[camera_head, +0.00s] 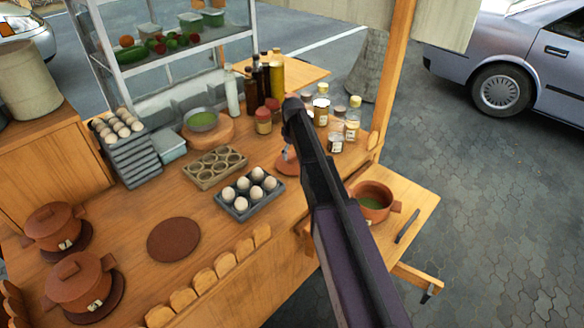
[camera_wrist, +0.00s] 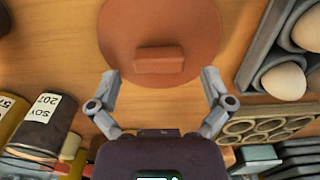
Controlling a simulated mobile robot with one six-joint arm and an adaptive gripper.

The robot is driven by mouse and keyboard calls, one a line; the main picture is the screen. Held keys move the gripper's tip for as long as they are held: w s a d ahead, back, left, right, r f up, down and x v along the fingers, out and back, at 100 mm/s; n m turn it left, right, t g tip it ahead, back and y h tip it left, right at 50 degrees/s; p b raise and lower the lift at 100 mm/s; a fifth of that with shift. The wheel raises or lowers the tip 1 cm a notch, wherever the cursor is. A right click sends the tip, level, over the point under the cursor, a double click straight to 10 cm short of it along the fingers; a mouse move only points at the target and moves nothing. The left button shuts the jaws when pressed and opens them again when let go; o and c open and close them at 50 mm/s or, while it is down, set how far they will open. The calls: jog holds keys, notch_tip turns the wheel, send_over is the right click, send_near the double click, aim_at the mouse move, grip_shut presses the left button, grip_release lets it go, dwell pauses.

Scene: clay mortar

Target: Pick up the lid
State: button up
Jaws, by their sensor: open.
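The lid (camera_wrist: 160,25) is a round terracotta disc with a small block handle (camera_wrist: 160,60) on top. It lies flat on the wooden counter in the wrist view, its far edge cut off by the frame. In the head view the lid (camera_head: 287,168) is partly hidden by my arm. My gripper (camera_wrist: 160,76) is open and empty, its two fingers apart on either side of the handle in the picture, near the lid's near edge. I cannot tell the exact height above it. A terracotta pot (camera_head: 373,200) with green contents stands uncovered on the side shelf at right.
An egg tray (camera_head: 240,212) and an empty tray (camera_head: 202,178) lie left of the lid. Bottles and jars (camera_head: 352,118) stand behind and to the right. A brown round mat (camera_head: 173,240) and two lidded pots (camera_head: 80,280) are at left. A wooden post (camera_head: 395,75) rises at right.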

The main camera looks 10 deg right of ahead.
jog(key=shift+f+b, duration=0.95)
jog(key=shift+f, duration=0.25)
jog(key=c, duration=1.2)
